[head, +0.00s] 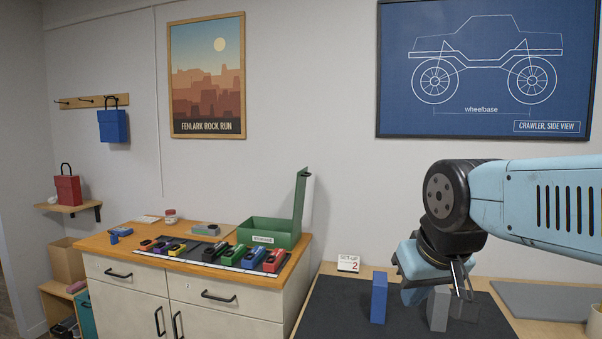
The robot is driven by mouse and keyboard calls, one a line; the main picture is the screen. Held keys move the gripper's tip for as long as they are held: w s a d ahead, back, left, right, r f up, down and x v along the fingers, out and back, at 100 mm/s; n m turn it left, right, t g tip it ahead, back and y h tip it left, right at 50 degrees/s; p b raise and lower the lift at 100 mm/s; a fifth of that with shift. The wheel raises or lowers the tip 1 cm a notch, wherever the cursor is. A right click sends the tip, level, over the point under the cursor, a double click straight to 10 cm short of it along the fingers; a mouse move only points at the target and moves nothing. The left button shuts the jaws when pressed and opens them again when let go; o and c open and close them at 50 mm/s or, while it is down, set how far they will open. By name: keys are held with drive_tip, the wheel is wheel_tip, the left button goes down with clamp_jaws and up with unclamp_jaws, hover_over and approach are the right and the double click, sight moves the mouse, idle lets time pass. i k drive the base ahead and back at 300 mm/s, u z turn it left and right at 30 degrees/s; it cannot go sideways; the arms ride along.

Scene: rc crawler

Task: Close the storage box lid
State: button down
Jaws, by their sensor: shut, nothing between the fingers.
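The green storage box (264,239) stands at the right end of the wooden cabinet top, with a label on its front. Its lid (301,205) stands upright, open, on the box's right side. The inside of the box shows only in part. My gripper (462,290) hangs from the light-blue arm at the right, over the dark mat of the other table, well apart from the box. Its fingers are together, with nothing seen between them.
A blue block (379,298) and a grey block (438,308) stand upright on the dark mat (335,308) near my gripper. Several small coloured cars lie on a strip (197,261) in front of the box. A set-up card (348,263) stands at the mat's back edge.

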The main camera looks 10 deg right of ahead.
sight(299, 197)
drive_tip(key=u, duration=0.05)
drive_tip(key=i, duration=1)
drive_tip(key=z, duration=0.05)
